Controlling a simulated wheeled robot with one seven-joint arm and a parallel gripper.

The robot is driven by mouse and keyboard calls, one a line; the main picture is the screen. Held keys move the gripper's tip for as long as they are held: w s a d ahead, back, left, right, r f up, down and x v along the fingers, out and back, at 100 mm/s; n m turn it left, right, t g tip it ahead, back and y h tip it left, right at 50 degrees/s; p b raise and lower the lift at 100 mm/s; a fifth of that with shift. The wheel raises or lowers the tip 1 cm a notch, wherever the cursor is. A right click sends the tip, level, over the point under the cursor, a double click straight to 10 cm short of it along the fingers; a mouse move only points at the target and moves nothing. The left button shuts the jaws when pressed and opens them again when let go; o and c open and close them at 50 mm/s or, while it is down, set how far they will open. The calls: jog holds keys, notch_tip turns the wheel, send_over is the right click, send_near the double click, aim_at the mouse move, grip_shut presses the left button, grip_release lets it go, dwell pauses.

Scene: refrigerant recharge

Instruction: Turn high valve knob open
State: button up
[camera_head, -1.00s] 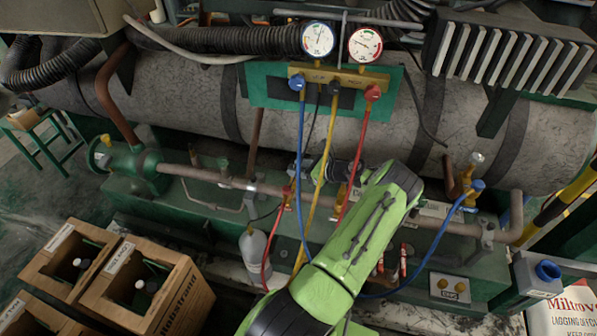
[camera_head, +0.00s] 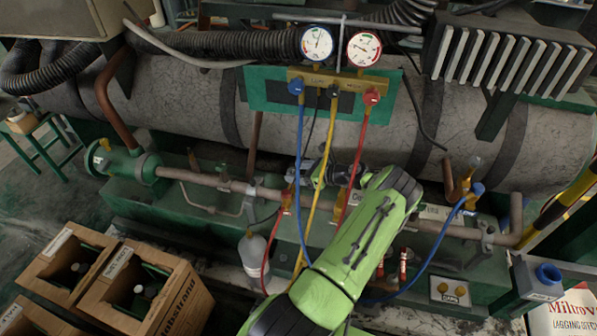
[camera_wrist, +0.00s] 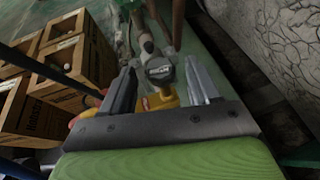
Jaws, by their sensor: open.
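The manifold (camera_head: 325,80) hangs on a green plate below two gauges. Its red knob (camera_head: 372,97), on the right under the red-rimmed gauge (camera_head: 363,49), appears to be the high valve knob. A blue knob (camera_head: 296,87) is on the left. My gripper (camera_head: 316,174) is well below the manifold, beside the pipe, partly behind hoses and my arm. In the wrist view my gripper (camera_wrist: 161,88) is open, its fingers apart. A grey fitting (camera_wrist: 157,70) and a yellow part (camera_wrist: 162,98) show between or just beyond them; contact cannot be told. The red knob cannot be made out there.
Blue (camera_head: 302,160), yellow (camera_head: 325,165) and red (camera_head: 356,160) hoses hang around my arm. A horizontal pipe (camera_head: 205,180) runs below the large grey tank (camera_head: 170,95). Wooden crates (camera_head: 165,305) stand at lower left, and a white bottle (camera_head: 253,253) near the middle.

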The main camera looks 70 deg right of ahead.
jog(key=p+v, duration=0.4)
jog(key=v, duration=1.1)
jog(key=shift+s, duration=0.35)
jog(key=shift+r, duration=0.1)
